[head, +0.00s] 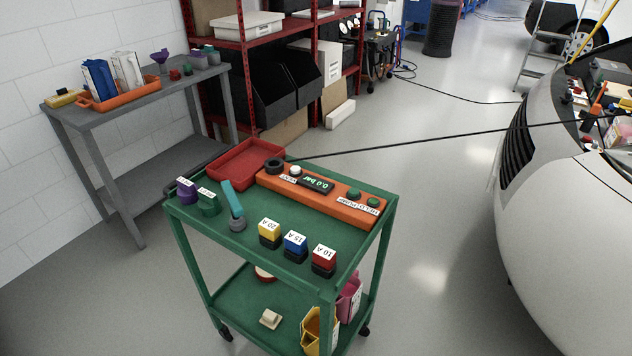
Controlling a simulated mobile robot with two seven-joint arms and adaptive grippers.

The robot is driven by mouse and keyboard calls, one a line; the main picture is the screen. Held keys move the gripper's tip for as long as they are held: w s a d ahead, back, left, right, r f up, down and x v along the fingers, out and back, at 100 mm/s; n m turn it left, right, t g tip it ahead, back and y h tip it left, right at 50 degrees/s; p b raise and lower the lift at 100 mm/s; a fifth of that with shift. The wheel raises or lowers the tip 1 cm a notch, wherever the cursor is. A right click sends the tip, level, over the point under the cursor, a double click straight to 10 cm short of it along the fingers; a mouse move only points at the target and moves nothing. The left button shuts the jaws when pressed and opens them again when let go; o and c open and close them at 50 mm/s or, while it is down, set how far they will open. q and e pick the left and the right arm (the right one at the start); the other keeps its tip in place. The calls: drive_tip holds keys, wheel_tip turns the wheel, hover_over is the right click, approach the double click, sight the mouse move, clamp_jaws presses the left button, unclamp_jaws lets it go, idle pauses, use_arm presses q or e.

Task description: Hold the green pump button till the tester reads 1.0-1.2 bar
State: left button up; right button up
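The orange tester (328,207) lies along the back right of the green cart's top. Its display (317,185) reads 0.0 bar. A green button (373,202) sits near the tester's right end, beside a label that seems to read "HELD PUMP". A second, darker green knob or button (354,193) is just left of it. A white button (295,170) and a black ring-shaped part (275,165) are at the left end. Nothing is seen touching either green button. Neither of my grippers is in view.
On the green cart (262,220) stand yellow (270,229), blue (295,242) and red (323,257) fuse blocks, a teal-handled item (232,200), purple and green pieces, and a red tray (240,165). A black cable (420,144) runs from the cart toward the white vehicle (560,230).

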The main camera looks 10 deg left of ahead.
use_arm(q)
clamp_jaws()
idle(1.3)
